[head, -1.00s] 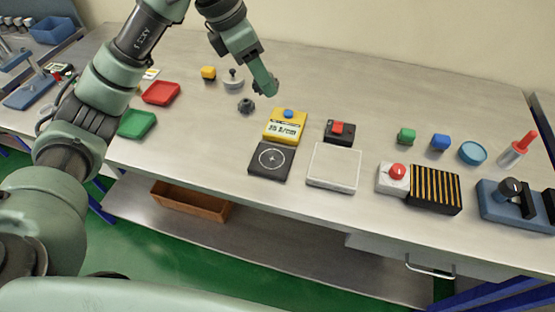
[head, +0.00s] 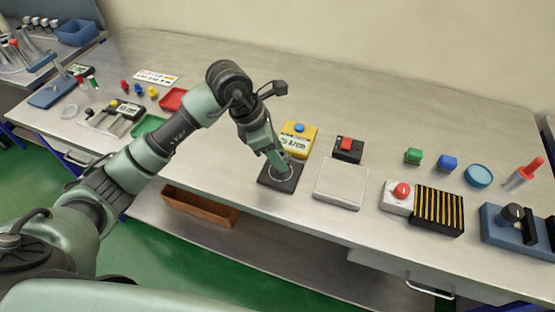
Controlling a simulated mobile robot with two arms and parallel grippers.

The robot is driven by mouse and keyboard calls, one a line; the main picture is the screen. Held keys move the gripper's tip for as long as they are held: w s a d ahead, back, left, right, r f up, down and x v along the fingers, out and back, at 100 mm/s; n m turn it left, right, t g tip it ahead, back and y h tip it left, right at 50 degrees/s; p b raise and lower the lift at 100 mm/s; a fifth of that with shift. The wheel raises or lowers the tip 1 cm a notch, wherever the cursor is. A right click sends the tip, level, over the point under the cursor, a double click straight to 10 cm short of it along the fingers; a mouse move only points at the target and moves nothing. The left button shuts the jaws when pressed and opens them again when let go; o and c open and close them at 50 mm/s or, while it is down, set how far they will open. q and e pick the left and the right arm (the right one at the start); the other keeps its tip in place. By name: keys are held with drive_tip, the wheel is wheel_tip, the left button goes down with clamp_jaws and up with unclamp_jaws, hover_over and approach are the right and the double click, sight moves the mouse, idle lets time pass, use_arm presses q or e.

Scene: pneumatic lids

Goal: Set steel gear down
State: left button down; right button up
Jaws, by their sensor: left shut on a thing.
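My left gripper (head: 279,164) points down over the black square pad (head: 267,182) with a pale ring mark, in front of the yellow meter. It is shut on a small grey thing, which I take to be the steel gear; the fingers hide most of it. I cannot tell whether the gear touches the pad or is just above it. The yellow meter (head: 307,131) with a blue button stands directly behind the pad. My right gripper is out of view.
A pale square plate (head: 341,184) lies right of the pad, with a red-topped black switch (head: 348,149) behind it. A red-button box (head: 397,197) and a striped black block (head: 437,211) stand farther right. My left arm hides part of the table behind.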

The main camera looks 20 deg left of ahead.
use_arm(q)
wheel_tip(320, 180, down, 3)
drive_tip(key=shift+f+p, duration=0.1)
drive_tip(key=shift+p, duration=0.3)
drive_tip(key=shift+f, duration=0.25)
drive_tip(key=shift+f+b, duration=0.2)
drive_tip(key=shift+b, duration=0.1)
drive_tip(key=c, duration=0.7)
unclamp_jaws()
drive_tip(key=shift+r, duration=0.1)
